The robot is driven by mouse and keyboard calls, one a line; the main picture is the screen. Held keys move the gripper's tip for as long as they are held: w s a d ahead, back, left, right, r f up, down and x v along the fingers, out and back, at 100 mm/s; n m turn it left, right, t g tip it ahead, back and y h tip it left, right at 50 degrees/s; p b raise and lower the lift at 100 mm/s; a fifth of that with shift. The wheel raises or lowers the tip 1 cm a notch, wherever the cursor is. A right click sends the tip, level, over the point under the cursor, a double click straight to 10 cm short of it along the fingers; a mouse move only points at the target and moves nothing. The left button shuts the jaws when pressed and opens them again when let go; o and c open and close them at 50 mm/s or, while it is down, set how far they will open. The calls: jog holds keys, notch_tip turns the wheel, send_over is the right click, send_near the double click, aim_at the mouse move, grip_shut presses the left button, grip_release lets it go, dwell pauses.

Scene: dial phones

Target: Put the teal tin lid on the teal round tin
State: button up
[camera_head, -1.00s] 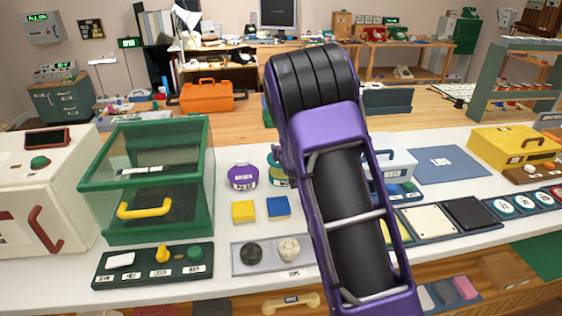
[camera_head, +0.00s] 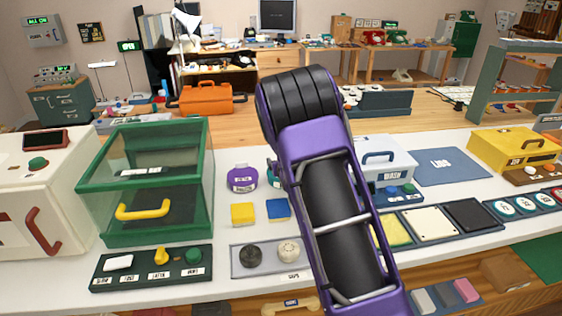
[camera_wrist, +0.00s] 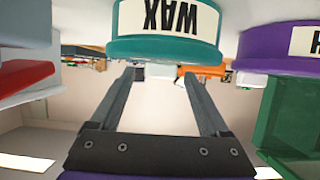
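The wrist view is upside down. In it, a teal round tin (camera_wrist: 165,22) with a WAX label stands just beyond and below my fingers. A wider teal band (camera_wrist: 165,50) lies along its top; it looks like the teal lid, but I cannot tell it surely from the tin's own rim. My gripper (camera_wrist: 160,77) is open, its two fingers apart with nothing seen between them. In the head view only a sliver of the teal tin (camera_head: 271,179) shows beside my purple arm, and the gripper is hidden behind the arm.
A purple tin (camera_head: 242,179) stands close left of the teal one. Yellow (camera_head: 242,214) and blue (camera_head: 278,209) blocks lie in front. A green glass-sided cabinet (camera_head: 146,232) stands at left, a white box (camera_head: 392,160) at right. The blue LIDS mat (camera_head: 465,166) looks bare.

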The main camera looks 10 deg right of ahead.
jog(key=shift+r+p, duration=0.25)
jog(key=shift+p, duration=0.05)
jog(key=v, duration=1.2)
